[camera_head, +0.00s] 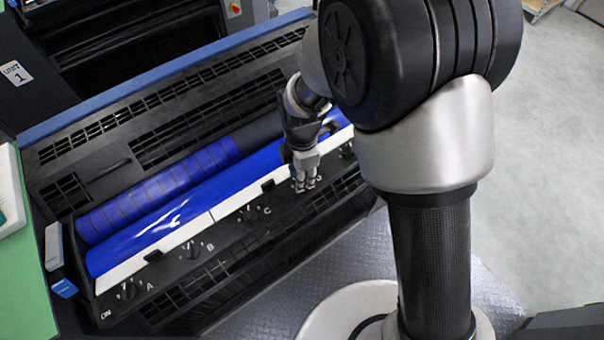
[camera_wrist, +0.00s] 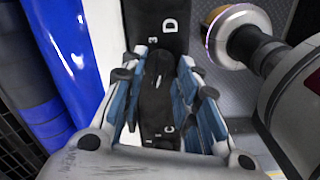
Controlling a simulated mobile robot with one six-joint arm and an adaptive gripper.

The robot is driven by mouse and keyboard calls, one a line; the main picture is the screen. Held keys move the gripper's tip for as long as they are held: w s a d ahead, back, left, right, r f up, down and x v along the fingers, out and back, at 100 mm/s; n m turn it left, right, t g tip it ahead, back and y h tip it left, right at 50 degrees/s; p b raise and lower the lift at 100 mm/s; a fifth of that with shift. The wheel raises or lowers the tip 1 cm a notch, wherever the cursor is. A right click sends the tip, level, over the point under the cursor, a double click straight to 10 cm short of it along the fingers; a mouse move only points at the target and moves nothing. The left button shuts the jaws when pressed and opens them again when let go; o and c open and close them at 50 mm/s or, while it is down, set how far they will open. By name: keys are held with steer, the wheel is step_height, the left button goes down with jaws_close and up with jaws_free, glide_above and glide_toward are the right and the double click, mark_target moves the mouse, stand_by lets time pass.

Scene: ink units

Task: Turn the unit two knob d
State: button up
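My gripper (camera_head: 305,186) points down over the fourth knob position of the black control strip, next to the letter D. In the wrist view, the dark knob d (camera_wrist: 158,64) sits between the two fingers of my gripper (camera_wrist: 164,60), below a white letter D. The fingers stand apart on either side of the knob, with gaps visible; I see no clear contact. In the head view my gripper mostly hides this knob. Knob C (camera_head: 249,213), knob B (camera_head: 191,249) and knob A (camera_head: 128,290) are uncovered along the same strip.
A blue roller (camera_head: 160,222) and a white edge run beside the strip. Another knob (camera_head: 347,150) lies beyond D, partly hidden by my arm. Metal tread plate (camera_head: 370,275) lies in front of the unit.

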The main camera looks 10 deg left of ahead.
jaws_close()
stand_by(0.4)
